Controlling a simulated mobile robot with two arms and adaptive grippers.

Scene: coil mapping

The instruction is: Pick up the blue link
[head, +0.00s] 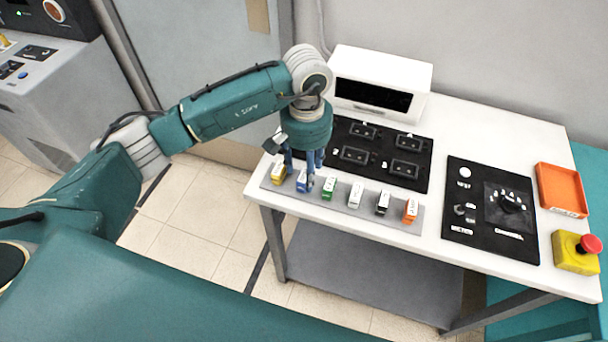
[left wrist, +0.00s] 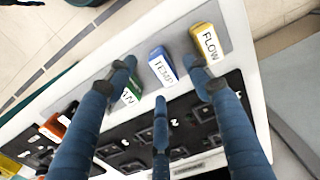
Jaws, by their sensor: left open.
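The blue link (head: 302,182) is a small block with a white label, standing on a grey strip (head: 340,203) at the table's front edge. In the left wrist view the blue link (left wrist: 161,66) shows its label, TEMP. My left gripper (head: 304,172) points down over it from above, partly covering it in the head view. In the left wrist view my left gripper (left wrist: 160,72) is open, its blue fingertips on either side of the blue link and a third finger behind it. No grip on it shows. My right gripper is in neither view.
A yellow link (head: 278,172) labelled FLOW and a green link (head: 328,188) stand close on either side. White, black and orange links follow to the right. Behind is a black socket panel (head: 345,130); further right are a dial panel (head: 490,240) and an orange tray (head: 562,208).

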